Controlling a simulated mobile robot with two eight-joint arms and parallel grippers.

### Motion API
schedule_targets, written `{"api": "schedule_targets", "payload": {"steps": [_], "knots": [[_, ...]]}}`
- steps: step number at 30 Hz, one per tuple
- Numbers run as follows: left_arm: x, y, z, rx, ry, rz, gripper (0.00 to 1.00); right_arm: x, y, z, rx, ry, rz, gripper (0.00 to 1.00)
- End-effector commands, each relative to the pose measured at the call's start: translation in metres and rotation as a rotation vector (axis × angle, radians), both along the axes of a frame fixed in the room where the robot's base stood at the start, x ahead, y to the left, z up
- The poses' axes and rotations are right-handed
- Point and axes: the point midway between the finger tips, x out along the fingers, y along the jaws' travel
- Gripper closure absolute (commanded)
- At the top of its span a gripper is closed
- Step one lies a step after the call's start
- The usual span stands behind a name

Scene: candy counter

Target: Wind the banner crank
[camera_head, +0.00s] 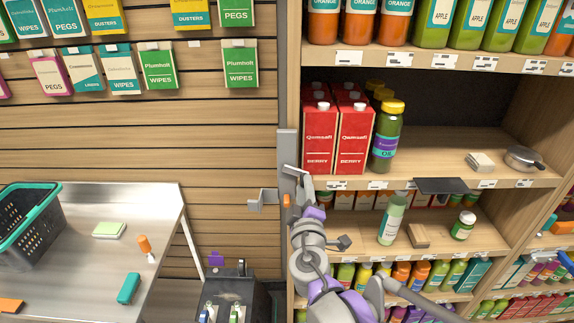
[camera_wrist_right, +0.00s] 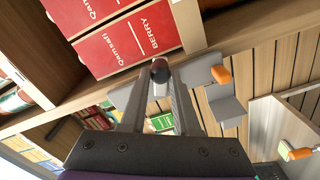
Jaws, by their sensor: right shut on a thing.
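The banner crank's grey mount (camera_head: 287,148) is an upright plate at the left edge of the shelf unit, with a grey bracket (camera_head: 262,199) and a small orange part (camera_head: 286,201) beside it. My right gripper (camera_head: 299,178) is at this mount, its arm rising from below. In the right wrist view its fingers (camera_wrist_right: 159,75) close around a dark, round-ended crank handle (camera_wrist_right: 160,69). The orange part (camera_wrist_right: 221,75) and grey bracket (camera_wrist_right: 228,108) lie to the right of the fingers there. The arm and fingers partly hide the crank. My left gripper is not in view.
Red cartons (camera_head: 354,140) and a green bottle (camera_head: 386,137) stand on the shelf just right of the gripper. A metal table (camera_head: 90,270) with a dark basket (camera_head: 28,225) is at left. The slatted wall between is mostly clear.

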Motion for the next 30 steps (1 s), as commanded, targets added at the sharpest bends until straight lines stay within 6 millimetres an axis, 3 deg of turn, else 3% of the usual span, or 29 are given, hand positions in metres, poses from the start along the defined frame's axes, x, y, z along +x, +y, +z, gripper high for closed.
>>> {"api": "schedule_targets", "payload": {"steps": [3,11,18,26,30], "knots": [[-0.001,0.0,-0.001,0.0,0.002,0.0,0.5,0.0,0.001,-0.01,0.0,0.001,-0.002,0.88],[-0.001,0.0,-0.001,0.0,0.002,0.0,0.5,0.0,0.001,-0.011,0.0,0.001,-0.003,0.88],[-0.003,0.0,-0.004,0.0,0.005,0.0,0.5,-0.001,0.014,-0.023,0.0,0.0,-0.001,0.88],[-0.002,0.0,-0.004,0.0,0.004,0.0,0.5,-0.001,0.015,-0.023,0.0,0.0,-0.001,0.88],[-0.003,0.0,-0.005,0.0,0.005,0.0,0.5,-0.001,0.025,-0.026,0.001,0.0,0.001,0.88]]}}
